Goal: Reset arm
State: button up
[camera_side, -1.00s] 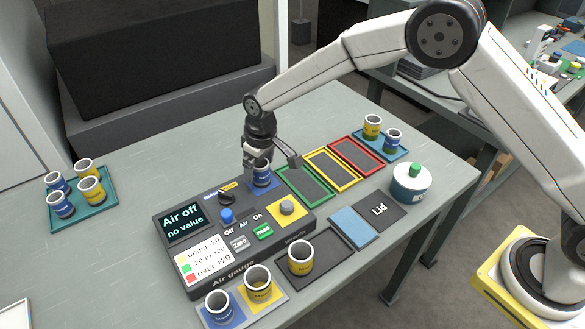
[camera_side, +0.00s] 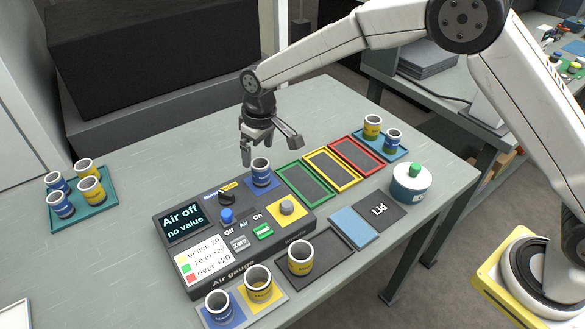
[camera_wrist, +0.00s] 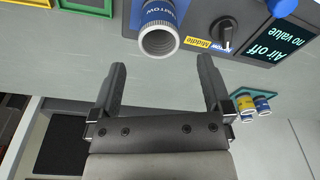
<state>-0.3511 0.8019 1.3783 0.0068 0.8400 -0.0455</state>
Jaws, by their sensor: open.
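My gripper (camera_side: 256,150) is open and empty, raised above and behind the air gauge (camera_side: 168,262). In the wrist view its two fingers (camera_wrist: 163,85) stand wide apart with nothing between them. A blue-banded cup (camera_side: 261,173) stands upright on the blue pad at the back of the gauge, below and clear of the gripper. It also shows in the wrist view (camera_wrist: 160,28), beyond the fingertips. The gauge screen (camera_side: 183,222) reads "Air off, no value".
Green (camera_side: 304,184), yellow (camera_side: 332,169) and red (camera_side: 357,154) framed trays lie right of the gauge. A teal tray (camera_side: 107,206) holds several cups at the left. A blue-white pot (camera_side: 410,185) stands at the right. More cups stand in front and at the back right.

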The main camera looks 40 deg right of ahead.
jog(key=shift+r, duration=1.5)
jog(key=s+d+m, duration=0.2)
jog(key=s+d, duration=0.7)
jog(key=s, duration=0.3)
jog(key=s+d+m+t, duration=0.1)
jog(key=s+d+m, duration=0.1)
jog(key=s+d, duration=0.8)
jog(key=s, duration=0.3)
jog(key=shift+d+f+h, duration=0.3)
jog(key=shift+f, duration=0.1)
